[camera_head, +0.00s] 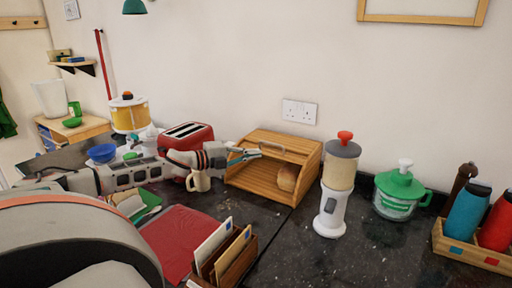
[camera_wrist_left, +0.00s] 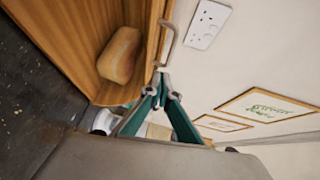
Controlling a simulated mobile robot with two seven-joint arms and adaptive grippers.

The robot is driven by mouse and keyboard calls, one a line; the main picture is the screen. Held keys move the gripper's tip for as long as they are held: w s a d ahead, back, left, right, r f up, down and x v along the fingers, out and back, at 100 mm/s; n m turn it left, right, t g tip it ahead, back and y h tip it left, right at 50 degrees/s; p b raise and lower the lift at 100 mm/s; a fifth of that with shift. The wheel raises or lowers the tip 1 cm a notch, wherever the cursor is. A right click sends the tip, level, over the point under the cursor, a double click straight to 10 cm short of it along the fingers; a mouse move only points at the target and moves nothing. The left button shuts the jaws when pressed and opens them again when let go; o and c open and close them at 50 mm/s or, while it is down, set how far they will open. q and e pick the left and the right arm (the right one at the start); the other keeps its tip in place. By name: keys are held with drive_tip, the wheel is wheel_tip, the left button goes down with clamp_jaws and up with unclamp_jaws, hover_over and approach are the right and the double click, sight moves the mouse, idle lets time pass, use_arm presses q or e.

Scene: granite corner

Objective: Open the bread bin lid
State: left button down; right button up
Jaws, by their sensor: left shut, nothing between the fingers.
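The wooden bread bin (camera_head: 267,188) stands against the back wall. Its slatted lid (camera_head: 285,142) is up, with the front open and a loaf (camera_head: 288,178) showing inside at the right. The lid's curved handle (camera_head: 284,155) is near the top of the opening. In the left wrist view, the loaf (camera_wrist_left: 120,55) and the handle (camera_wrist_left: 168,38) also show. My left gripper (camera_head: 257,153) is shut and empty at the bin's upper left front. Its tips (camera_wrist_left: 160,78) are close to one end of the handle; I cannot tell whether they touch. My right gripper is out of view.
A red toaster (camera_head: 188,137) and a mug (camera_head: 199,181) stand close by my left arm. A letter rack (camera_head: 228,258) is in front. Dark counter between rack and blender is clear.

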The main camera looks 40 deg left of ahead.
use_arm(q)
drive_tip(key=s+a+r+m+g+h+b, duration=0.2)
drive_tip(key=s+a+r+h, duration=0.1)
drive_tip(key=s+a, duration=0.3)
drive_tip(key=b, duration=0.5)
approach(277, 152)
wheel_tip(277, 152, up, 2)
drive_tip(key=s+d, duration=0.2)
drive_tip(key=s, duration=0.1)
drive_tip(key=w+b, duration=0.3)
drive_tip(key=w, duration=0.3)
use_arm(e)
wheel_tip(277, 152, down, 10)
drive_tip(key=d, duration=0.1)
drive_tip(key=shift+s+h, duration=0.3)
use_arm(q)
drive_tip(key=shift+w, duration=0.1)
